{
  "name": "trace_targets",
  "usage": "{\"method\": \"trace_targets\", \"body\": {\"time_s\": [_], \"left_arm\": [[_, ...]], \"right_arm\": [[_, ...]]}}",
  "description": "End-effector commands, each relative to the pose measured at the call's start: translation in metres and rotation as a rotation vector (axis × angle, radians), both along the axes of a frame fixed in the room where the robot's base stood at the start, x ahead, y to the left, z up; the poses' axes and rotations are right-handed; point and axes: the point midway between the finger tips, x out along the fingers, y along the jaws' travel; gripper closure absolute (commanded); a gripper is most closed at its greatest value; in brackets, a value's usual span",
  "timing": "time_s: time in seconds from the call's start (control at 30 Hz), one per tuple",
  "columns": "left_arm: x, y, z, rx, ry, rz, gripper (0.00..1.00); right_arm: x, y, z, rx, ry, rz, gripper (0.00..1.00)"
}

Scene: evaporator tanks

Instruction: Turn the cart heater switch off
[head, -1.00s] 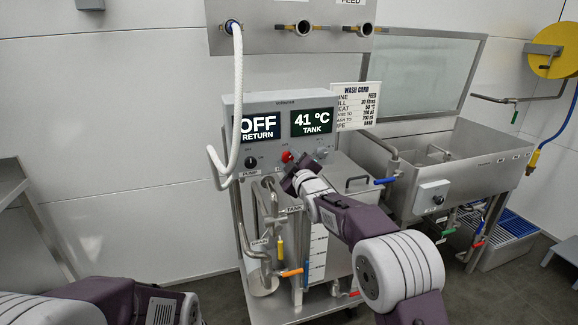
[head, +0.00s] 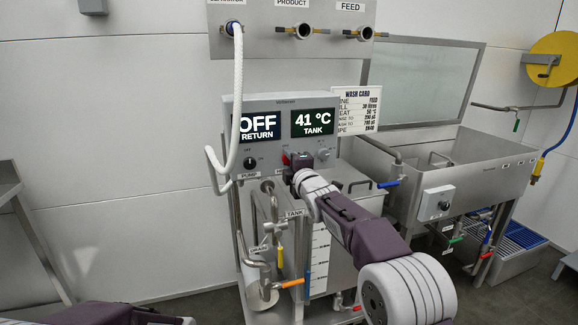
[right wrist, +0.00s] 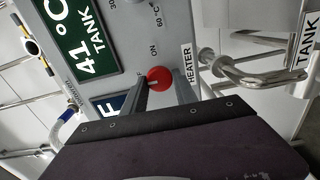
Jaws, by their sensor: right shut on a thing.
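The cart's control panel (head: 282,103) shows OFF for return and 41 °C for tank. The red heater switch (right wrist: 160,77) sits beside the HEATER label (right wrist: 188,64) in the right wrist view. My right gripper (right wrist: 161,92) is shut on this switch, with one finger on each side of its red knob. An ON mark is visible near it; which mark the switch points to cannot be told. In the head view, my right gripper (head: 296,162) is at the panel's lower edge and hides most of the switch. My left gripper is out of view.
The black pump knob (head: 250,163) is left of the switch, and a small dial (head: 324,154) is right of it. A white hose (head: 237,100) hangs across the panel's left side. A steel sink (head: 470,165) stands to the right.

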Motion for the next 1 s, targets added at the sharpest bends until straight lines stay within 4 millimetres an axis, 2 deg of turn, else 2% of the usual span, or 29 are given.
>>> {"method": "trace_targets", "body": {"time_s": [0.57,0.6,0.67,1.0], "left_arm": [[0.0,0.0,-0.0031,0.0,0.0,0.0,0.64],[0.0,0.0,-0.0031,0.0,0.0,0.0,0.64],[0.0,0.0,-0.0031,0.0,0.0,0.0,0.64],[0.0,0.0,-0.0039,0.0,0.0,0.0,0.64]], "right_arm": [[0.0,0.0006,-0.0024,-0.032,-0.005,0.001,1.0],[0.0,0.0006,-0.0024,-0.032,-0.005,0.001,0.63],[0.0,0.0006,-0.0024,-0.032,-0.005,0.001,0.46],[-0.0013,-0.0002,-0.0009,-0.029,-0.007,0.0,0.46]]}}
